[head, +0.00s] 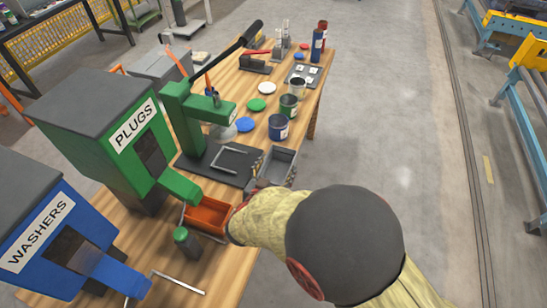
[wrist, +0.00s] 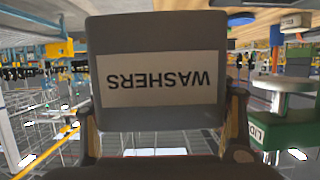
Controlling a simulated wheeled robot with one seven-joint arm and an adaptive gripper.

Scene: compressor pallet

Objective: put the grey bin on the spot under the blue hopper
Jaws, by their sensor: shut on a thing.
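The grey bin (head: 281,166) is in my gripper (head: 257,187), right of the green press's black base in the head view. In the wrist view the grey bin (wrist: 160,35) fills the middle, its WASHERS label upside down, with a finger of my gripper (wrist: 163,135) on each side. The gripper is shut on it. The blue hopper (head: 70,240), marked WASHERS, stands at the lower left. Light corner brackets (head: 178,283) mark the spot by its chute; no bin shows there. My arm hides part of the table and the near side of the bin.
An orange bin (head: 209,215) sits under the green PLUGS hopper (head: 115,135), with a dark green-capped bottle (head: 187,241) beside it. The green press (head: 190,120) stands behind. Cans (head: 278,127) and coloured lids (head: 245,124) occupy the table's far part.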

